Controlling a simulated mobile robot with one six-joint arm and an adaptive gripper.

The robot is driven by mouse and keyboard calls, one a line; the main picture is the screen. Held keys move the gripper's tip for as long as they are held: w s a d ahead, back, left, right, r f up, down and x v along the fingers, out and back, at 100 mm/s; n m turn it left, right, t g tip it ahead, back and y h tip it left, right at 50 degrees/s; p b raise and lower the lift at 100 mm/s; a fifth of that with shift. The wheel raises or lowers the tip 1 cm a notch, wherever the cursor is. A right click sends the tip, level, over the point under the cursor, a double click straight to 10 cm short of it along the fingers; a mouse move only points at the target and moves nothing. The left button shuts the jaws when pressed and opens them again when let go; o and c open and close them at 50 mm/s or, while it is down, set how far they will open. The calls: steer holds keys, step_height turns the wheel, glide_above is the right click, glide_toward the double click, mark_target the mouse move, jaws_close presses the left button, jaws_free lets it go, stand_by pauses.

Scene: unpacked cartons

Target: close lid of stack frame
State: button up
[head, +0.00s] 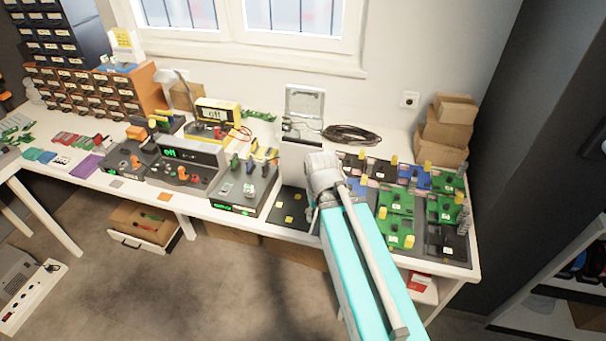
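A small grey case with a raised lid (305,101) stands at the back of the white table, under the window. It looks like the stack frame, but I cannot tell for sure. Its lid is upright and open, and its lower part is partly hidden by a pale upright panel (297,157). My teal and grey arm reaches in from the lower right, its grey wrist joint in front of and to the right of the panel. My gripper's fingers are hidden, so I cannot see whether they touch anything.
A coiled black cable (352,135) lies right of the case. Green circuit boards (397,200) with yellow parts crowd the table's right side, near stacked cardboard boxes (447,122). Electronic instruments (245,187) fill the left. A black mat (288,209) lies at the front edge.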

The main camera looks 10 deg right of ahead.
steer(key=shift+w+r+p, duration=0.45)
steer(key=shift+r, duration=0.05)
steer(key=c, duration=0.4)
steer(key=w+d+r+m+p, duration=0.1)
steer(key=w+r+p, duration=0.7)
steer(key=w+d+r+m+p, duration=0.1)
steer(key=w+r+p, duration=0.7)
steer(key=w+d+r+m+p, duration=0.1)
steer(key=w+d+r+p, duration=0.1)
steer(key=w+r+p, duration=0.7)
steer(key=shift+w+d+m, duration=0.1)
steer(key=shift+m, duration=0.3)
jaws_close()
steer(key=w+d+r+m+p, duration=0.1)
steer(key=w, duration=0.4)
steer(key=w+d+r+p, duration=0.2)
steer(key=w, duration=0.4)
steer(key=shift+r+m+g+p, duration=0.3)
steer(key=shift+m+g, duration=0.1)
